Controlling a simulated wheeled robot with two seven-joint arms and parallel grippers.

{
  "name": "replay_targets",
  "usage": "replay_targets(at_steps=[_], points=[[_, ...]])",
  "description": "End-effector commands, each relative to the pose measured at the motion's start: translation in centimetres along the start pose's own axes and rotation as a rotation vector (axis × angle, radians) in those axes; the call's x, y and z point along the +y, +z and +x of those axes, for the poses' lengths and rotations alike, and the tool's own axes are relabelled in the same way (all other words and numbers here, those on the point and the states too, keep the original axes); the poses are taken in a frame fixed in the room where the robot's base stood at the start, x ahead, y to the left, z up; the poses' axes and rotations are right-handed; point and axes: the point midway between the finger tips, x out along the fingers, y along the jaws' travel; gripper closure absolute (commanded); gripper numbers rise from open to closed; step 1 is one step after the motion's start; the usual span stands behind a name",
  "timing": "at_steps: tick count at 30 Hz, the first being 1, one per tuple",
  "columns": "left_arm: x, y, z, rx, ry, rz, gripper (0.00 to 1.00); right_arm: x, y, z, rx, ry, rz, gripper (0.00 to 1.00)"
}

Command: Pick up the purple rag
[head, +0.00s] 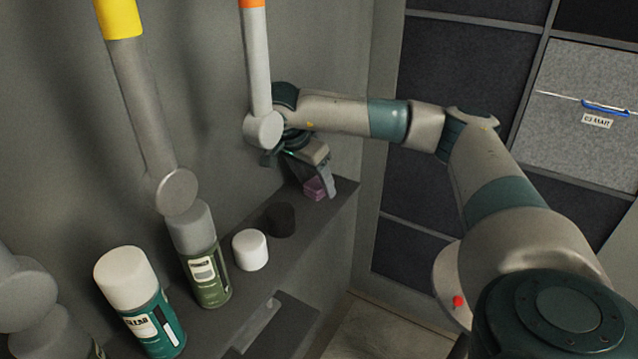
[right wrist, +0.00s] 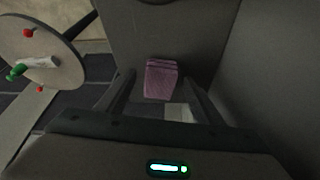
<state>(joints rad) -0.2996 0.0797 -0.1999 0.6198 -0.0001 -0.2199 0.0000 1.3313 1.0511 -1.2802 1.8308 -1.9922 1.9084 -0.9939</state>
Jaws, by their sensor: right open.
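The purple rag (head: 314,190) is a small folded block at the far right end of the grey shelf, partly hidden by my right gripper in the head view. In the right wrist view the purple rag (right wrist: 160,80) sits upright between the spread fingers, with gaps on both sides. My right gripper (head: 318,178) is open and points down at the rag. Its fingers also show in the right wrist view (right wrist: 163,98). I cannot tell how deep the rag lies between the fingertips. My left gripper is not in view.
On the shelf (head: 335,208) stand a dark cup (head: 279,219), a white cap (head: 250,250), a green can (head: 203,262) and a teal can (head: 140,300). Grey rods with yellow (head: 119,18) and orange tops rise along the wall. Dark wall panels stand at right.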

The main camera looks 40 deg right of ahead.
Motion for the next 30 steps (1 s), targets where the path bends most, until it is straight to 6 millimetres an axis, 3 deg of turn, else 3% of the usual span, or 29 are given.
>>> replay_targets(at_steps=[14,20,30], points=[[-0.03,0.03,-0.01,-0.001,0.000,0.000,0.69,-0.01,0.00,0.16,0.000,-0.001,0.000,0.39],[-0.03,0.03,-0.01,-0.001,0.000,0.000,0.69,-0.01,0.00,0.15,0.000,-0.001,0.000,0.82],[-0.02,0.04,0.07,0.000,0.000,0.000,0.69,0.00,0.00,0.14,0.000,-0.001,0.000,0.83]])
